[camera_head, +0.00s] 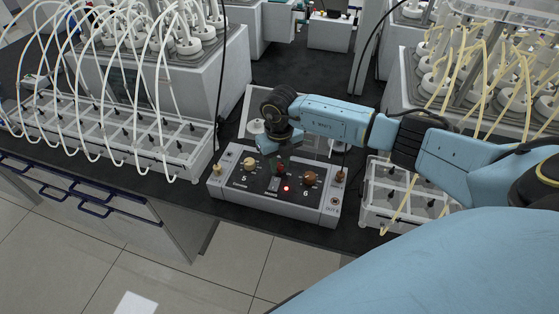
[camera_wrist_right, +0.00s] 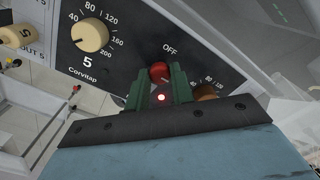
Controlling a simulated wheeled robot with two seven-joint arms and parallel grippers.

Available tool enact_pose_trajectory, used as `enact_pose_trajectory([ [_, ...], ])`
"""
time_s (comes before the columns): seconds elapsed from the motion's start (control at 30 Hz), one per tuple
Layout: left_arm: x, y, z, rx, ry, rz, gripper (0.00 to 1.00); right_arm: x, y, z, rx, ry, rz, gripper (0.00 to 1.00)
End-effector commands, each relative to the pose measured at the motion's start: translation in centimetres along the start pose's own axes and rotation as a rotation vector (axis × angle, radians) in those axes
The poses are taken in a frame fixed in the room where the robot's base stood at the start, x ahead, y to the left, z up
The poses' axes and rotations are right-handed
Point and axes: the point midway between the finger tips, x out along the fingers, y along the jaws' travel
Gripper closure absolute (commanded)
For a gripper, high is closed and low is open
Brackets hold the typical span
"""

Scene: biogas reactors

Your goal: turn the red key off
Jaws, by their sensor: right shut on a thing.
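The red key (camera_wrist_right: 160,71) sits on the dark panel of a control box (camera_head: 226,193), just below the printed word OFF in the wrist view. My right gripper (camera_wrist_right: 160,84) has its green fingers shut on the red key. In the head view my right gripper (camera_head: 281,164) reaches down over the middle of the box panel, and the key is small there. A red lamp (camera_head: 286,188) glows near the key, and it also glows between the fingers in the wrist view (camera_wrist_right: 161,97). My left gripper is in neither view.
A cream knob (camera_head: 249,163) is left of the key and an orange-brown knob (camera_head: 309,178) is right of it. A reactor rack with white tubes (camera_head: 110,130) stands on the left. Another with yellow tubes (camera_head: 480,80) stands on the right. The bench front edge is close to the box.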

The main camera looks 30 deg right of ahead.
Motion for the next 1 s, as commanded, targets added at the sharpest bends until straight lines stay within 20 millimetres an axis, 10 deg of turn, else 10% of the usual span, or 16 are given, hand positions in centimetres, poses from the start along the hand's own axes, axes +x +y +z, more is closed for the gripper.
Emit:
enact_pose_trajectory([
  [1.0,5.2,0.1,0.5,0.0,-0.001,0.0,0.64,0.1,0.0,0.2,-0.688,-0.005,-0.002,1.0],
])
